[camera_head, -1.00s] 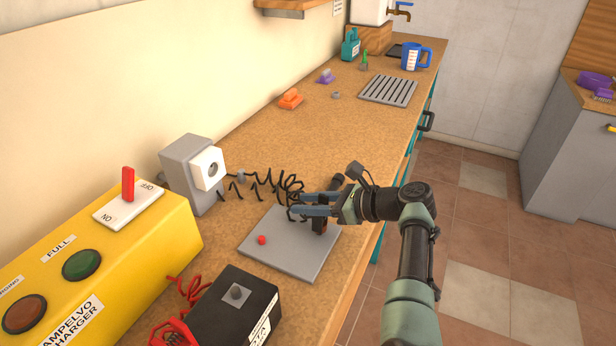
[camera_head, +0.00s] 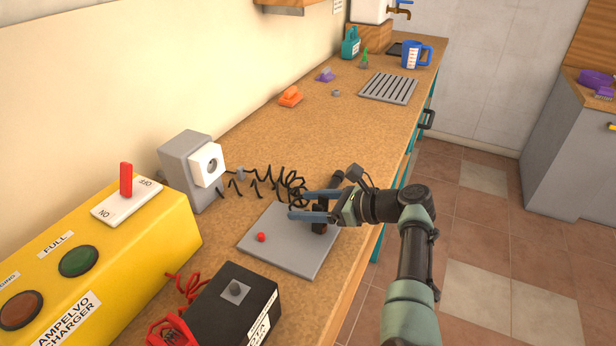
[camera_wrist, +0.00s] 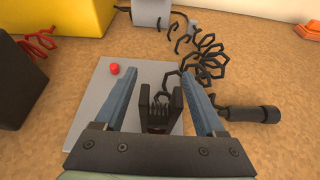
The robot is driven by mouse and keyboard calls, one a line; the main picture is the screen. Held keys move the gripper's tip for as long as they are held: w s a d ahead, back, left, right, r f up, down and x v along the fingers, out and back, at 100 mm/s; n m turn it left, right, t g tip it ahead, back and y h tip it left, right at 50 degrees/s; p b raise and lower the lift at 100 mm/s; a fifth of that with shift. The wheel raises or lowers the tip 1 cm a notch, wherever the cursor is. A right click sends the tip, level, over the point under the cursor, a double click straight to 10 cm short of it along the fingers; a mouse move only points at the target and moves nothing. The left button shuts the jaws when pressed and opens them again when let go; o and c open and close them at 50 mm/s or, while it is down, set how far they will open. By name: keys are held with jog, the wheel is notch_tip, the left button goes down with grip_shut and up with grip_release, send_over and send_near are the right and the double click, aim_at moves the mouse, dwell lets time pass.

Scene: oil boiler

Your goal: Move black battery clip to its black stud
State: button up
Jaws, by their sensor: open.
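A black clip-like piece with a toothed, forked end (camera_wrist: 160,105) sits over the grey plate (camera_wrist: 105,92), between my gripper's fingers, with gaps on both sides. In the head view its dark body (camera_head: 320,216) is partly hidden by my fingers. My gripper (camera_head: 306,205) is open around it. A red stud (camera_head: 261,237) stands on the left of the plate and also shows in the wrist view (camera_wrist: 115,69). I cannot make out a black stud; the clip and fingers may cover it. A black cylindrical handle (camera_wrist: 255,114) lies right of the fingers, by the coiled black cable (camera_wrist: 207,58).
The grey box (camera_head: 185,170) with the white-fronted knob stands behind the plate. The yellow charger (camera_head: 120,255) and black battery (camera_head: 232,305) with red cable are at left and front. An orange clip (camera_head: 290,97) lies farther back. The bench's middle is clear.

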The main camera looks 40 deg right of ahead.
jog(key=p+v, duration=0.1)
jog(key=v, duration=1.2)
jog(key=shift+p, duration=0.35)
